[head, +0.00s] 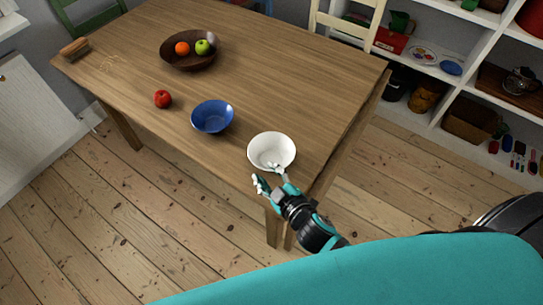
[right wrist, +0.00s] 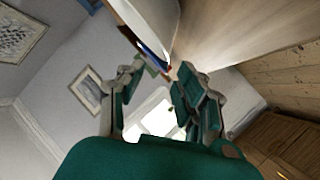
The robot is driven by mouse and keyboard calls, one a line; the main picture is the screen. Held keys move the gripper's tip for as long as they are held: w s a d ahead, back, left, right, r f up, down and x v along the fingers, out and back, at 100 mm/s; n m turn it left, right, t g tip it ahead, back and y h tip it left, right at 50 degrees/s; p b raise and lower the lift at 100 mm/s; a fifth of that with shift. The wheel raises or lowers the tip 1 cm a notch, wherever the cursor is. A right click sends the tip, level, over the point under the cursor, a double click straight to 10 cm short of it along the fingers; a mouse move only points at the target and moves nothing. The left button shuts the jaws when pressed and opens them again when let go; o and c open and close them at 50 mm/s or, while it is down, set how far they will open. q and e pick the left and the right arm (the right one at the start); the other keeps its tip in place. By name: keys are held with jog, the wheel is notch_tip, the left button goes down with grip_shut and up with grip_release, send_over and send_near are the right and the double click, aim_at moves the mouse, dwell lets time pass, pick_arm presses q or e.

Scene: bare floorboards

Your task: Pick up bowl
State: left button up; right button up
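A white bowl (head: 271,147) stands upright near the front right corner of the wooden table. My right gripper (head: 268,177) is at the bowl's near side, with its fingers spread. In the head view one fingertip overlaps the bowl's near rim and the other is outside it to the left. In the right wrist view the white bowl (right wrist: 152,16) fills the top, beyond the open fingers (right wrist: 155,80); I cannot tell whether they touch it. A blue bowl (head: 212,117) stands to its left. A dark brown bowl (head: 176,61) farther back holds fruit. My left gripper is not in view.
A red apple (head: 162,98) lies on the table (head: 270,75) left of the blue bowl. A brush (head: 75,49) is at the far left corner. A cream chair (head: 346,24) stands behind the table, and white shelves (head: 437,112) are at right.

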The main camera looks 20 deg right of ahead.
aim_at(256, 163)
jog(key=shift+w+f, duration=0.15)
jog(key=shift+f, duration=0.5)
jog(key=shift+w+a, duration=0.15)
jog(key=shift+w, duration=0.25)
jog(key=x, duration=0.6)
jog(key=shift+w+f+p, duration=0.15)
jog(key=shift+w+p, duration=0.05)
jog(key=shift+p, duration=0.15)
grip_shut()
